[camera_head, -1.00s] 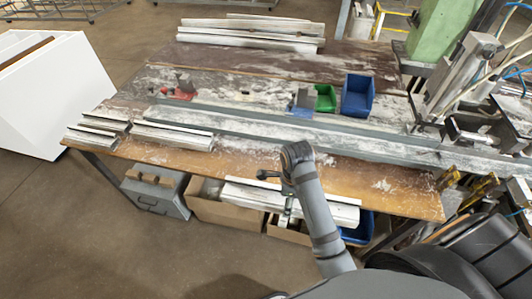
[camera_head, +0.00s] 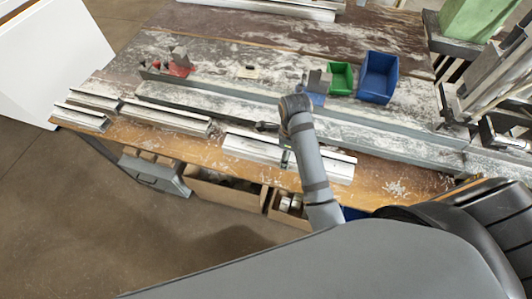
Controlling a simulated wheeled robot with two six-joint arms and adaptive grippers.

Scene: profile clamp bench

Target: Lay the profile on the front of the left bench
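The pale metal profile (camera_head: 247,150) lies lengthwise along the front strip of the wooden bench (camera_head: 397,188), in line with other short profiles to its left. I cannot tell whether it rests on the wood or hangs just above it. My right gripper (camera_head: 286,158) is shut on the profile near its middle, reaching down from above. My grey wrist and forearm hide part of the profile right of the grip. My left gripper is not in view.
Short profiles (camera_head: 168,119) lie at the front left. A long rail (camera_head: 385,145) runs behind the front strip. A green bin (camera_head: 340,78) and a blue bin (camera_head: 378,77) stand further back. Clamp machinery (camera_head: 492,95) stands at right. Cardboard boxes (camera_head: 225,193) sit underneath.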

